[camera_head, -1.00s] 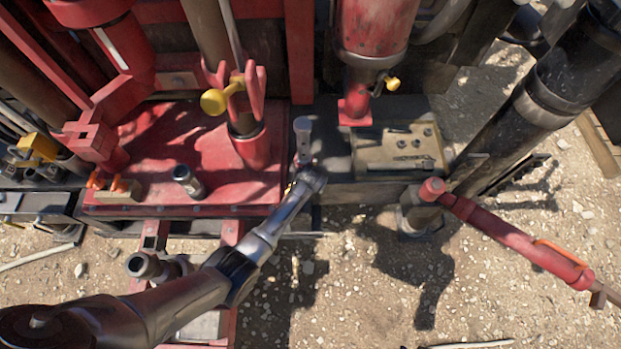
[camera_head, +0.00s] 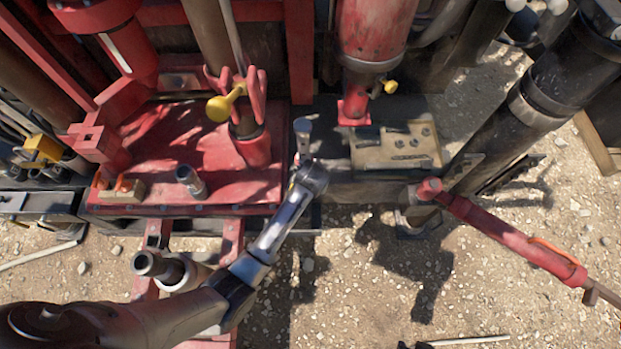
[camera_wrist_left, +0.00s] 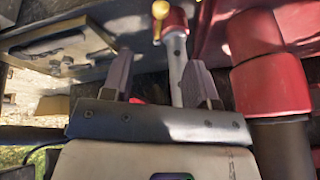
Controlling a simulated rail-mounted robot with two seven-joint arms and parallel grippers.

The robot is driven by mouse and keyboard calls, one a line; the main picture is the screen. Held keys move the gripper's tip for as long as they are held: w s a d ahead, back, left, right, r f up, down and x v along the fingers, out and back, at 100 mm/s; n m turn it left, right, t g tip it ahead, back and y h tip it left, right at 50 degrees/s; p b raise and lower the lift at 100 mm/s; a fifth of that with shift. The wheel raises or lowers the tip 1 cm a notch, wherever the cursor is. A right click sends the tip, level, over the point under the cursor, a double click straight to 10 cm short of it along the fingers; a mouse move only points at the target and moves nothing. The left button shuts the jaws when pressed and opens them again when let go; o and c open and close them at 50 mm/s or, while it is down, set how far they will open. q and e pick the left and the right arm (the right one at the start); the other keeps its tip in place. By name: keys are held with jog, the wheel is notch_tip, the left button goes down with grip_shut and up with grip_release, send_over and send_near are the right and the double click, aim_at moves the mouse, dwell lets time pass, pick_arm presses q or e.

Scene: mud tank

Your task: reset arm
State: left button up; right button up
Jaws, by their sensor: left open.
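My left arm comes in from the lower left in the head view, and its wrist ends near the front edge of the red deck. The left gripper (camera_wrist_left: 160,82) shows in the left wrist view with its two fingers apart. A grey lever (camera_wrist_left: 179,75) with a red collar stands beyond the fingers, in the picture between them and nearer the right one. I cannot tell whether it touches a finger. A grey lever also stands just beyond my wrist in the head view (camera_head: 303,130). The fingers are hidden behind the wrist there. My right gripper is not in view.
The red deck (camera_head: 215,150) with a yellow-handled clamp (camera_head: 222,105) lies left of the wrist. A tan panel (camera_head: 398,148) and a red cylinder (camera_head: 372,35) are to the right. A red pipe arm (camera_head: 510,235) slants at right. Gravel ground (camera_head: 350,290) is open in front.

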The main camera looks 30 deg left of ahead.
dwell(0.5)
pick_arm(q)
jog(key=s+r+m+t+h, duration=0.1)
jog(key=s+r+t, duration=0.1)
jog(key=r, duration=0.6)
jog(key=s+r+m+t+h, duration=0.1)
jog(key=s+r+t+h, duration=0.15)
jog(key=r, duration=0.55)
jog(key=s+a+f+g, duration=0.1)
jog(key=s+f+g, duration=0.15)
jog(key=s, duration=0.65)
jog(key=s+a+f+m+g, duration=0.1)
jog(key=s+f, duration=0.3)
jog(key=s, duration=0.5)
jog(key=s+a+f+g, duration=0.1)
jog(key=s+f+g, duration=0.15)
jog(key=s, duration=0.55)
notch_tip(320, 180, up, 15)
jog(key=p, duration=1.5)
jog(key=shift+s+a+t+y+p, duration=0.15)
jog(key=shift+t+y+p, duration=0.15)
jog(key=shift+t+y, duration=0.15)
